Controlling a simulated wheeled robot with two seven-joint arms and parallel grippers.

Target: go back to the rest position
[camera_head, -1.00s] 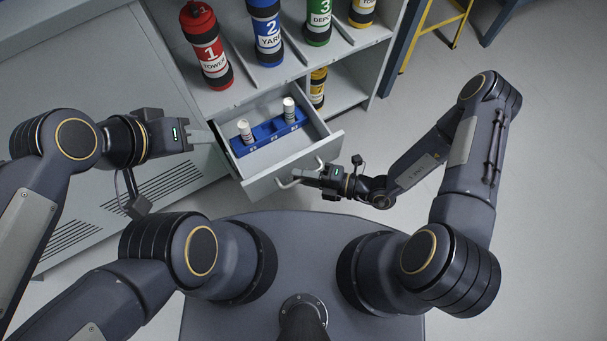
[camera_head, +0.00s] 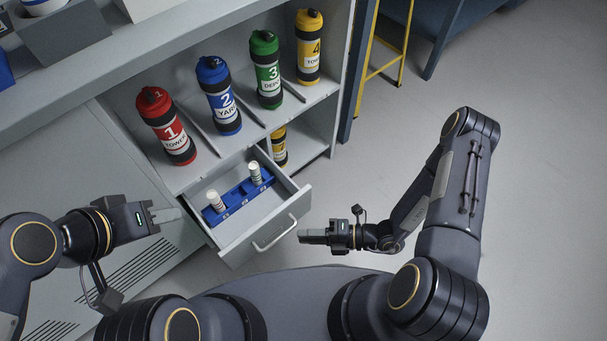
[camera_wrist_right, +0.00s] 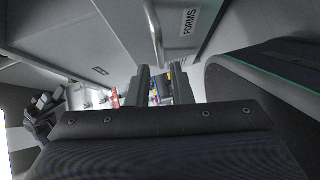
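My right gripper (camera_head: 304,236) is just right of the pulled-out drawer's handle (camera_head: 274,233) and apart from it. In the right wrist view its two fingers (camera_wrist_right: 161,88) stand apart with nothing held between them. My left gripper (camera_head: 174,214) is at the left side of the drawer, with nothing seen in it; its finger gap cannot be made out. The open drawer (camera_head: 245,243) holds a blue rack (camera_head: 238,200) with two white capped tubes, the left one (camera_head: 214,200) and the right one (camera_head: 255,173), both upright.
Above the drawer, a shelf holds numbered canisters: red (camera_head: 167,125), blue (camera_head: 219,95), green (camera_head: 266,70) and yellow (camera_head: 308,47). Another yellow canister (camera_head: 279,147) stands on the lower shelf. A yellow stand (camera_head: 383,68) is at the back right. Open floor lies right of the drawer.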

